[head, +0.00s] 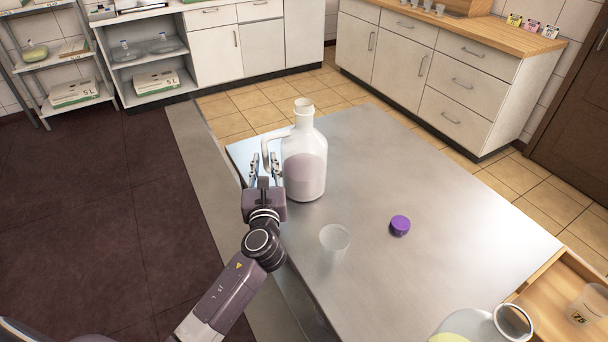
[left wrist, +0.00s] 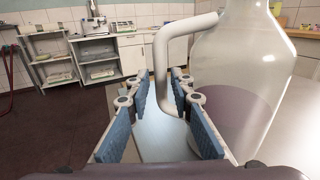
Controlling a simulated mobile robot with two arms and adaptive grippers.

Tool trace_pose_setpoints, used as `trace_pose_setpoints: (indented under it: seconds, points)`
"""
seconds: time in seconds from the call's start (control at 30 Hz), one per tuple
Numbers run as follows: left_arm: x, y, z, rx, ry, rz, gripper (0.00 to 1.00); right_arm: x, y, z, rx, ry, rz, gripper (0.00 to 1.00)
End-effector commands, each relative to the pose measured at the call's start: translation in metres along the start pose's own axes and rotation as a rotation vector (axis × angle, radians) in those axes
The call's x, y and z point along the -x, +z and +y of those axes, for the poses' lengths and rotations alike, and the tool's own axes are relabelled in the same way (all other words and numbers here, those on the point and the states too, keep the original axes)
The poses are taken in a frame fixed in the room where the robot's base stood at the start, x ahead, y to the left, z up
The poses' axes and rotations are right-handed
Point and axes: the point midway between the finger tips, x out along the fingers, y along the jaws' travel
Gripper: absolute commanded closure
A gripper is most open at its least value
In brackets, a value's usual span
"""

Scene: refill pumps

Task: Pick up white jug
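The white jug (head: 304,165) stands upright on the steel table, uncapped, with pale purple content in its lower part. Its white handle sticks out on the left side. My left gripper (head: 265,170) is at the handle, just left of the jug's body. In the left wrist view the jug (left wrist: 245,80) fills the right side, and its handle (left wrist: 163,70) comes down between the far ends of the open fingers (left wrist: 160,98). The fingers have blue pads, with a gap left between them and the handle. My right gripper is not in view.
On the steel table (head: 430,210) are a clear cup (head: 334,243), a purple cap (head: 400,225) and, at the front edge, a glass vessel with yellow content (head: 470,328). A wooden tray (head: 545,285) with a cup (head: 588,305) is at the right.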

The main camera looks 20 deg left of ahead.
Motion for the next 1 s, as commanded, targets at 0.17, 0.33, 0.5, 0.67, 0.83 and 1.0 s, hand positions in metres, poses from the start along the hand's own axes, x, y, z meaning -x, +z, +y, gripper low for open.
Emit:
trace_pose_setpoints:
  seconds: [0.17, 0.33, 0.5, 0.67, 0.83, 1.0]
  points:
    - [-0.025, 0.002, -0.001, 0.001, 0.0, 0.0, 0.79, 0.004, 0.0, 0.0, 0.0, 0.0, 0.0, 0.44]
    - [-0.032, 0.001, -0.001, 0.002, 0.0, 0.001, 0.79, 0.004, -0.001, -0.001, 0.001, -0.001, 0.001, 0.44]
    - [-0.031, 0.001, -0.001, 0.003, 0.0, 0.001, 0.81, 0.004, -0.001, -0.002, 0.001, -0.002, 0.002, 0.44]
    - [-0.031, 0.001, -0.001, 0.003, 0.0, 0.001, 0.99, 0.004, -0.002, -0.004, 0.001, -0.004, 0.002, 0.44]
    - [-0.031, 0.001, 0.0, 0.003, 0.0, 0.001, 1.0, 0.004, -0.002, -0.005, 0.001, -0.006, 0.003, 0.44]
    - [-0.031, 0.001, 0.0, 0.003, 0.001, 0.001, 1.0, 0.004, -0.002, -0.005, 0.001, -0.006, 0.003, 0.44]
